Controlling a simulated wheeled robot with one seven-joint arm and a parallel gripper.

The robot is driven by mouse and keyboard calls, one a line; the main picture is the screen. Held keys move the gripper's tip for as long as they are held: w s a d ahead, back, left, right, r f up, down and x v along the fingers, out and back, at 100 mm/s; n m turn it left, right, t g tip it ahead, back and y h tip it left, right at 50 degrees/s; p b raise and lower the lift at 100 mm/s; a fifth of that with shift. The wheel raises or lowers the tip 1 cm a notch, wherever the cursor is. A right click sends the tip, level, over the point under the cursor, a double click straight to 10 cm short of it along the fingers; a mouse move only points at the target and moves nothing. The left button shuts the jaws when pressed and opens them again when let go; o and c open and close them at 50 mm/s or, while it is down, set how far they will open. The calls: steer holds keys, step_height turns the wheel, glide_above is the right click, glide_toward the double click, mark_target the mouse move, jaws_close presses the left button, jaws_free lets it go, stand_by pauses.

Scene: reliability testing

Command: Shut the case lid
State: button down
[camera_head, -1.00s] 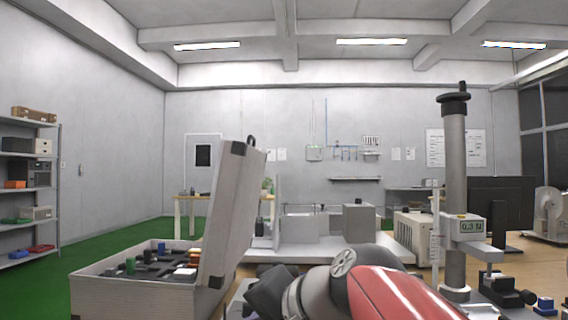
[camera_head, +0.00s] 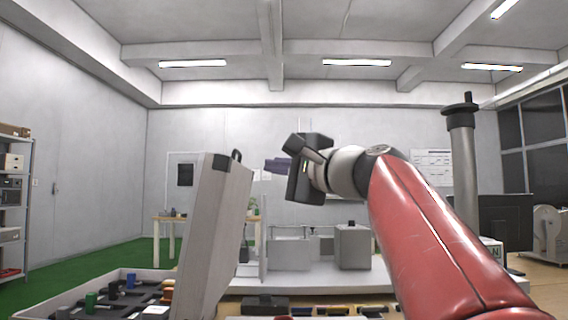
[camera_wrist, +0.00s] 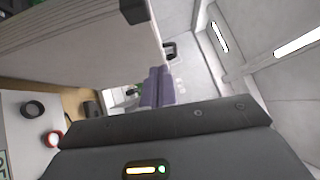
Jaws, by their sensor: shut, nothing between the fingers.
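The case (camera_head: 60,293) stands open at the lower left of the head view, with small parts in dark foam inside. Its grey lid (camera_head: 215,235) stands up, leaning a little to the right, with a dark handle (camera_head: 236,155) on its top edge. My gripper (camera_head: 268,165) is raised to the right of the lid's top, its fingers pointing left, shut and empty. In the wrist view the lid (camera_wrist: 80,45) fills the upper left, and the shut fingers (camera_wrist: 157,72) show just beside its edge. They look apart from the lid.
A light bench platform with grey blocks (camera_head: 352,247) lies behind, right of the lid. A column stand (camera_head: 463,165) rises at the right. A wooden table (camera_head: 165,219) stands farther back. The air above the case is clear.

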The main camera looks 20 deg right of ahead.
steer(key=shift+w+a+r+p, duration=0.2)
steer(key=shift+w+a, duration=0.3)
steer(key=shift+a, duration=0.3)
steer(key=shift+w+a+r+p, duration=0.1)
steer(key=shift+w+a+p, duration=0.05)
steer(key=shift+w+a, duration=0.5)
steer(key=shift+w+a+r+p, duration=0.2)
steer(key=shift+w+a, duration=0.2)
steer(key=shift+a, duration=0.5)
